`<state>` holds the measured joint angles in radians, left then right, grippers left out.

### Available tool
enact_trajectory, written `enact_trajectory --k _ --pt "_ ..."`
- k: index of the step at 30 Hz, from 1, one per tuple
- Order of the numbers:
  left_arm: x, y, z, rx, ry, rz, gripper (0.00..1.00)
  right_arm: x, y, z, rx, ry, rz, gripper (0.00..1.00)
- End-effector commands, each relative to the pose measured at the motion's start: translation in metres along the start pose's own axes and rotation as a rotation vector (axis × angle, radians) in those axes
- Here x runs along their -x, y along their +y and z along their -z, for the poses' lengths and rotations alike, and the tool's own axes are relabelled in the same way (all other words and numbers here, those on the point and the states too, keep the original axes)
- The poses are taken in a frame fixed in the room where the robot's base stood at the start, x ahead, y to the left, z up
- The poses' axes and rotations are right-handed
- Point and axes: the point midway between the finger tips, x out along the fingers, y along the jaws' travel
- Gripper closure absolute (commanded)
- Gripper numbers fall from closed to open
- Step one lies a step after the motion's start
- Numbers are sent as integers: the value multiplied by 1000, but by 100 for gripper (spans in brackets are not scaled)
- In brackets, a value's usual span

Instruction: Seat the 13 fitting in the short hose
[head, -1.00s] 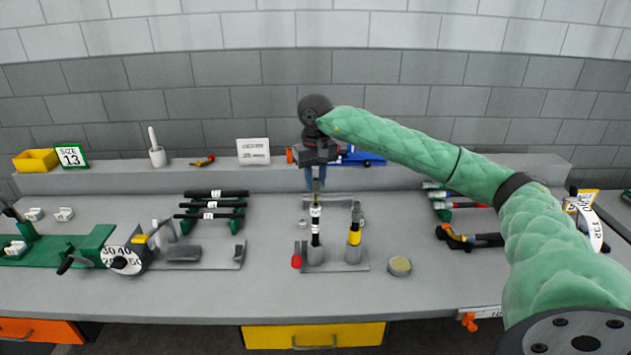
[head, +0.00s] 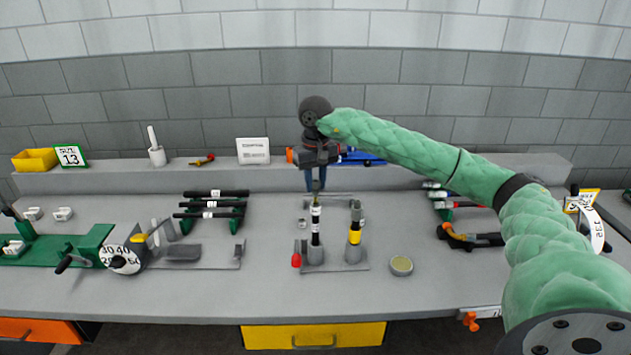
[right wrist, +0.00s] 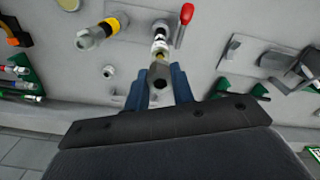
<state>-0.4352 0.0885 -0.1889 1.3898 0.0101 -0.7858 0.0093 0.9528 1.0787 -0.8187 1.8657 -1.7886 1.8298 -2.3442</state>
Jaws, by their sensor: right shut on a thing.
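My right gripper (head: 316,187) is shut on a grey metal fitting (right wrist: 159,74), which points down. It is over the black hose with white bands (head: 316,226), which stands upright in the left grey holder on a small plate. The fitting's lower end is at or very near the hose's top; I cannot tell whether it is inside. In the right wrist view the hose (right wrist: 160,40) lies just beyond the fitting. A second upright piece with a yellow band (head: 355,236) stands in the right holder. My left gripper is not in view.
A green rack of black hoses (head: 212,207) and a crimper with a dial (head: 122,257) are further left. A size 13 sign (head: 70,156) stands on the back ledge.

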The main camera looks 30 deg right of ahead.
Motion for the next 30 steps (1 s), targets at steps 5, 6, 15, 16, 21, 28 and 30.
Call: enact_trajectory --k 5,6,15,16,21,28,30 --pt "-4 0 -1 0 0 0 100 -4 0 0 0 0 0 98" --pt "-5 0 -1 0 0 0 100 -5 0 0 0 0 0 98" --pt "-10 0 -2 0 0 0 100 -11 0 0 0 0 0 98" --pt "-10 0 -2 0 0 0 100 -12 0 0 0 0 0 98" --pt "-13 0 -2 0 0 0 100 -15 0 0 0 0 0 98" --pt "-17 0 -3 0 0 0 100 -20 0 0 0 0 0 98" --pt "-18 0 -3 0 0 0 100 -21 0 0 0 0 0 98"
